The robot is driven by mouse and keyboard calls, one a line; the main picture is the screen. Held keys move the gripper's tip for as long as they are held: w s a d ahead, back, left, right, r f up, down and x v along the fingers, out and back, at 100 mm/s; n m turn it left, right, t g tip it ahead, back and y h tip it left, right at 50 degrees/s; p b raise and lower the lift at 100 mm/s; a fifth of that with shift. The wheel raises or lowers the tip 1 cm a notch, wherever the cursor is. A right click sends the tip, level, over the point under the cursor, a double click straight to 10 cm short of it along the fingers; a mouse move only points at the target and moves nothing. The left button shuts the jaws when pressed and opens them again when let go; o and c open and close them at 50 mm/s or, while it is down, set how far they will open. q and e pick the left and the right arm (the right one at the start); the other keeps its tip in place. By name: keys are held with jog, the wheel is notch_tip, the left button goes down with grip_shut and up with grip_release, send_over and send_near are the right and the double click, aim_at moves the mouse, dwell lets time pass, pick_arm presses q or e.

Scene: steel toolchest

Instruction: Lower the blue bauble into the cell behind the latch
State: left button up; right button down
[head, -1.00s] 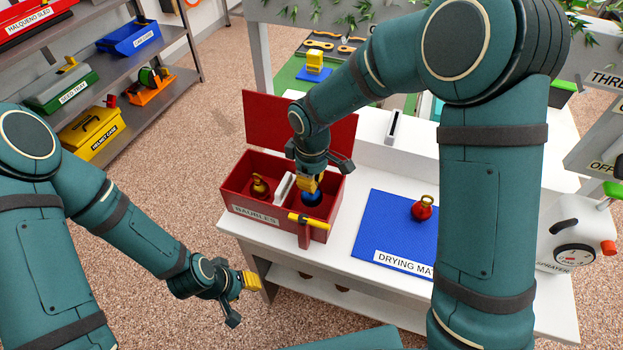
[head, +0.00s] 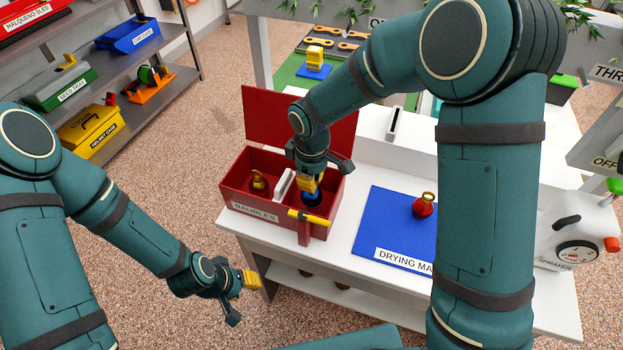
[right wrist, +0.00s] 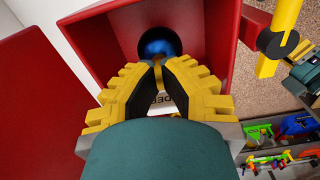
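The blue bauble (head: 312,198) is inside the right cell of the open red box (head: 234,196), behind the yellow-handled latch (head: 308,217). My right gripper (head: 307,185) points down into that cell from above. In the right wrist view, its yellow fingers (right wrist: 158,68) close together at the bauble's gold top, and the blue ball (right wrist: 158,47) shows just beyond them over a dark round recess. Whether the ball touches the recess is hidden. My left gripper (head: 250,281) hangs away from the table on the left, with its finger gap not clear.
A gold bauble (head: 260,181) sits in the box's left cell, beyond a white divider (head: 284,185). The red lid (head: 285,118) stands open at the back. A red bauble (head: 424,206) is on the blue drying mat (head: 385,228) to the right.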

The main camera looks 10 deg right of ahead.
jog(key=shift+f+b, duration=1)
jog(key=shift+f, duration=0.45)
dwell(0.6)
jog(key=c, duration=1.1)
grip_release()
jog(key=shift+o, duration=0.2)
notch_tip(320, 180, up, 12)
